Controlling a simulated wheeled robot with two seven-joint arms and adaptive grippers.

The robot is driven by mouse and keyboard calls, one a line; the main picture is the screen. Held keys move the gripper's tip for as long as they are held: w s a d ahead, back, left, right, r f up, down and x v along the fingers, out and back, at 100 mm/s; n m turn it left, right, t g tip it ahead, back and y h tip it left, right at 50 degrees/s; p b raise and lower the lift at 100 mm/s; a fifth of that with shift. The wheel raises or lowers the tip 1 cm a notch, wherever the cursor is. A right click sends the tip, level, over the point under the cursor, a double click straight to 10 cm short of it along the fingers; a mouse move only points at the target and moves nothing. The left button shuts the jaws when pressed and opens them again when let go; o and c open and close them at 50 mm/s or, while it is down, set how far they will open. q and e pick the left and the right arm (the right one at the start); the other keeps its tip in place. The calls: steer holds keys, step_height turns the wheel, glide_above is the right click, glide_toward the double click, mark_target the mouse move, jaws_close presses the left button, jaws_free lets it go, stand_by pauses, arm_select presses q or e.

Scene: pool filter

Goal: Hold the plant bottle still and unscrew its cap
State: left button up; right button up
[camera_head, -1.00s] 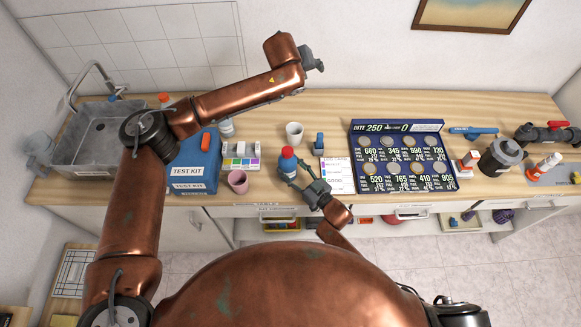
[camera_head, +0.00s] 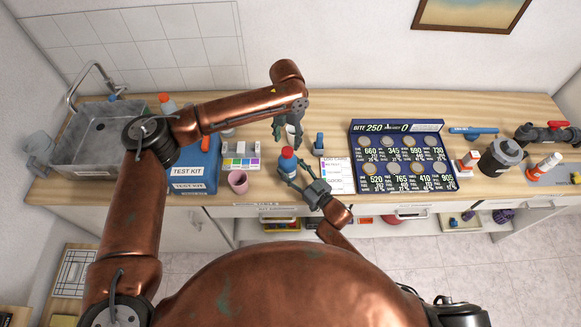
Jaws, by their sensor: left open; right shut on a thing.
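The plant bottle (camera_head: 288,169) is a small blue bottle with a red cap (camera_head: 287,152). It stands upright near the front edge of the counter. My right gripper (camera_head: 292,177) is shut on the bottle's body from the front right. My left gripper (camera_head: 287,131) is open, pointing down just behind and above the red cap, apart from it. It partly hides the white cup behind it.
A pink cup (camera_head: 238,181) and a blue test kit box (camera_head: 190,172) stand to the left. A white card (camera_head: 338,175), a small blue bottle (camera_head: 319,142) and a dark blue board (camera_head: 400,158) are to the right. A sink (camera_head: 97,140) is at far left.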

mark_target(287, 150)
arm_select(q)
steer(key=shift+f, duration=2.85)
steer(key=shift+c, duration=0.2)
jaws_close()
steer(key=n, duration=2.1)
steer(key=shift+n, duration=0.4)
steer(key=shift+o, duration=0.2)
jaws_free()
